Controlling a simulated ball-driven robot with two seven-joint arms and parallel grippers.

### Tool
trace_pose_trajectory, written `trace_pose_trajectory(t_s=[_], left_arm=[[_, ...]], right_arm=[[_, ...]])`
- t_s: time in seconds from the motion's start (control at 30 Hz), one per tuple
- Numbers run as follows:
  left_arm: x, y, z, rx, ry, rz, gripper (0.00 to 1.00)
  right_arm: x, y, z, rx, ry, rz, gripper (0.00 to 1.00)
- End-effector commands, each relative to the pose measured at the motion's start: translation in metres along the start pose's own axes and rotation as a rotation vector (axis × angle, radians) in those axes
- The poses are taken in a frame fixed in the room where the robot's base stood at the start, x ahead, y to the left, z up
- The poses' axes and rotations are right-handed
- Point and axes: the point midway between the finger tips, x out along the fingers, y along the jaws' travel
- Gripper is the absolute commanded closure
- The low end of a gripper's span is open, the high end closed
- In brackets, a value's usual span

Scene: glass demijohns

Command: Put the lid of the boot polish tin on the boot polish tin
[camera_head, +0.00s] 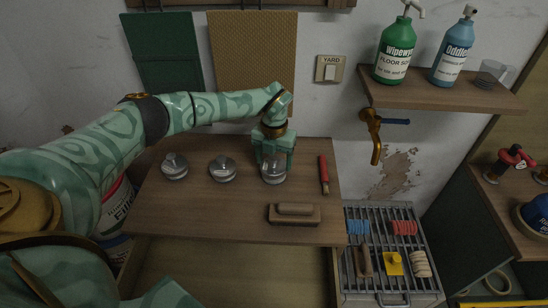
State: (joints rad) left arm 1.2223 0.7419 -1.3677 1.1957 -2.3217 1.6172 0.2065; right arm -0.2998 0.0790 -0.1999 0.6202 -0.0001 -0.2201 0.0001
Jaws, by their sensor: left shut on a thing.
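My left gripper (273,162) reaches in from the left and points down over the middle of the wooden tabletop (205,225). It is shut on a round silvery piece (273,175), which looks like the lid of a tin. The fingers hide its upper part. I cannot tell whether a tin is under it or whether it touches the tabletop. Two similar round silvery pieces, one at the left (174,168) and one in the middle (222,170), stand in a row to its left. At this size I cannot tell which is the boot polish tin. My right gripper is not in view.
A red-handled tool (323,174) lies right of the gripper, and a wooden brush (294,214) lies in front. An open drawer (230,270) is below. A metal rack (385,250) with brushes stands lower right. The tabletop's front left is clear.

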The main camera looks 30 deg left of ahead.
Motion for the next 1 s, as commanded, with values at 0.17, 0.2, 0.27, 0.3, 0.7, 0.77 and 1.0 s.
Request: trace_pose_trajectory(t_s=[0.17, 0.2, 0.27, 0.3, 0.7, 0.77, 1.0], left_arm=[[0.0030, -0.0001, 0.0000, 0.000, 0.000, 0.000, 0.76], [0.0030, -0.0001, 0.0001, 0.000, -0.001, 0.000, 0.76], [0.0030, -0.0001, 0.0001, 0.000, 0.000, 0.000, 0.76], [0.0030, -0.0001, 0.0001, 0.000, -0.001, 0.000, 0.76], [0.0048, 0.0000, 0.0002, 0.000, 0.000, 0.000, 0.76], [0.0059, 0.0002, 0.0003, -0.001, 0.000, 0.000, 0.76], [0.0074, 0.0001, 0.0003, -0.001, 0.000, 0.000, 0.76]], right_arm=[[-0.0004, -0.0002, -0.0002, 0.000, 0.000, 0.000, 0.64], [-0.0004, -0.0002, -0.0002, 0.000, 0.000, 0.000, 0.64], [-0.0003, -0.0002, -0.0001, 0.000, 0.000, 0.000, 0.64], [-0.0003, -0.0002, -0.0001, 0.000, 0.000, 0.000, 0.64], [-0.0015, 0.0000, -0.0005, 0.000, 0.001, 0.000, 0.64], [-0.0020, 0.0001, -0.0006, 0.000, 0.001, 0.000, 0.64], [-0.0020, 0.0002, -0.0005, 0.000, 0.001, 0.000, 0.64]])
